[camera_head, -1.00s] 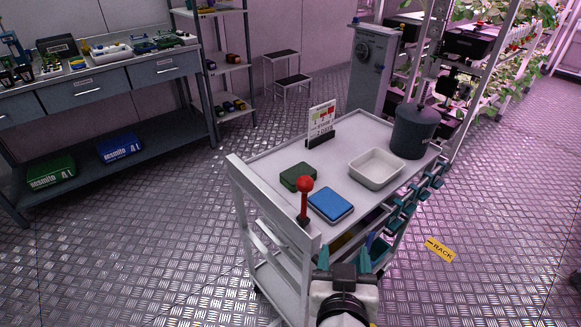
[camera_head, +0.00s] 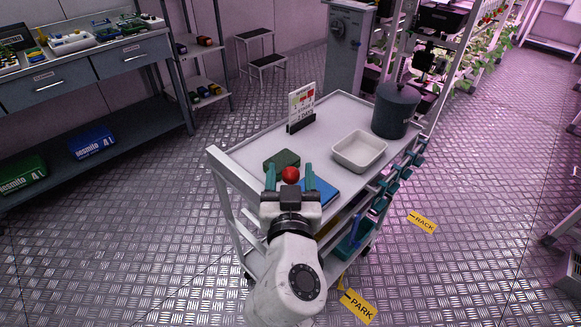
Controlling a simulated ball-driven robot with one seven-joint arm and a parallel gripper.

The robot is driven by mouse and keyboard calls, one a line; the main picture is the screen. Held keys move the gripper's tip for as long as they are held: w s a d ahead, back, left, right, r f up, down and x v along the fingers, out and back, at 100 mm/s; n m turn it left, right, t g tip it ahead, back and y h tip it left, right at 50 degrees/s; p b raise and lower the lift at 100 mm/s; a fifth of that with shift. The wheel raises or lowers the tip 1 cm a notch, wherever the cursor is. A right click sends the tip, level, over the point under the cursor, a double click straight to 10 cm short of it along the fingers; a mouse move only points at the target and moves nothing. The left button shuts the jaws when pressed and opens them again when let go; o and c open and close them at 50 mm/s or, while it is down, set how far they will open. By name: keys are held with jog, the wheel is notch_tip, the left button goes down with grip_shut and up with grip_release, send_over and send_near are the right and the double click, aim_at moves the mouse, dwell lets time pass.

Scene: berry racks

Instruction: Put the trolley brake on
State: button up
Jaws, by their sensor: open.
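The trolley (camera_head: 325,117) is a grey-white cart with shelves. Its brake lever shows only as a red knob (camera_head: 290,174) at the near end of the top; its stem is hidden behind my gripper. My gripper (camera_head: 290,178) is open, its two teal fingers to the left and right of the knob in the picture. I cannot tell whether either finger touches the knob.
On the trolley top are a green box (camera_head: 283,160), a blue box (camera_head: 322,190), a white tray (camera_head: 383,151), a dark grey pot (camera_head: 396,110) and a sign (camera_head: 301,105). Yellow RACK (camera_head: 423,222) and PARK (camera_head: 358,306) labels lie on the floor. A workbench (camera_head: 85,62) stands left.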

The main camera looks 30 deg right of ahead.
jog(key=shift+w+d, duration=0.25)
jog(key=shift+w, duration=0.2)
grip_shut()
dwell(0.3)
